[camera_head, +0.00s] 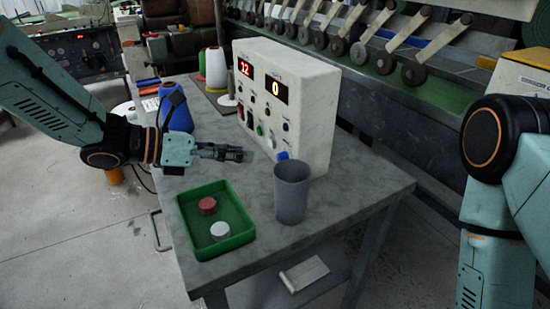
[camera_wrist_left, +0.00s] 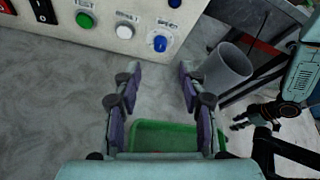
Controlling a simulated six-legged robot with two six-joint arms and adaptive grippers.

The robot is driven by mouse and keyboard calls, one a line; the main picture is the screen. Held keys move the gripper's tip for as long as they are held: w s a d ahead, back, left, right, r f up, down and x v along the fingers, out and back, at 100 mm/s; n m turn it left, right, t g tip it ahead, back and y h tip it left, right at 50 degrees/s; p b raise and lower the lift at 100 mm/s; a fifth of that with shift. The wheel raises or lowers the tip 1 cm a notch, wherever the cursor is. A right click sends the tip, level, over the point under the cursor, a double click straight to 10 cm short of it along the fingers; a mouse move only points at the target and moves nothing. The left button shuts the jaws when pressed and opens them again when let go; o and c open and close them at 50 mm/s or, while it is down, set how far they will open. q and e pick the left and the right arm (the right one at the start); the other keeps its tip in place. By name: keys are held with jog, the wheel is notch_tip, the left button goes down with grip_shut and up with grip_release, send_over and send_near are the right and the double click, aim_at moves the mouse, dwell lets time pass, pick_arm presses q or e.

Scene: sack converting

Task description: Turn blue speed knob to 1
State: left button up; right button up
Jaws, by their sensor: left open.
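The blue speed knob (camera_head: 282,156) sits low on the front of a white control box (camera_head: 312,125). In the left wrist view the knob (camera_wrist_left: 160,43) is on a round white dial plate labelled SPEED. My left gripper (camera_head: 243,154) is open and empty, just left of the knob and in front of the panel. In the left wrist view its spread fingers (camera_wrist_left: 158,75) point at the panel with the knob ahead, apart from them. My right gripper (camera_wrist_left: 240,124) shows small in that view, its jaws unclear.
A grey cup (camera_head: 292,192) stands close to the right of the knob. A green tray (camera_head: 183,212) with a red and a white round piece lies in front. Green (camera_wrist_left: 84,20) and white buttons are left of the knob. A blue cone (camera_head: 176,108) stands behind my left arm.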

aim_at(278, 158)
pick_arm(q)
jog(key=shift+w+d+f, duration=0.1)
jog(key=shift+d, duration=0.2)
jog(key=b+x, duration=0.1)
jog(key=x, duration=0.5)
jog(key=shift+f+b, duration=0.1)
jog(key=shift+b, duration=0.3)
jog(key=shift+w+d+f, duration=0.1)
jog(key=shift+w+d, duration=0.1)
jog(key=shift+d, duration=0.15)
jog(key=shift+d, duration=0.1)
jog(key=shift+c, duration=0.4)
grip_shut()
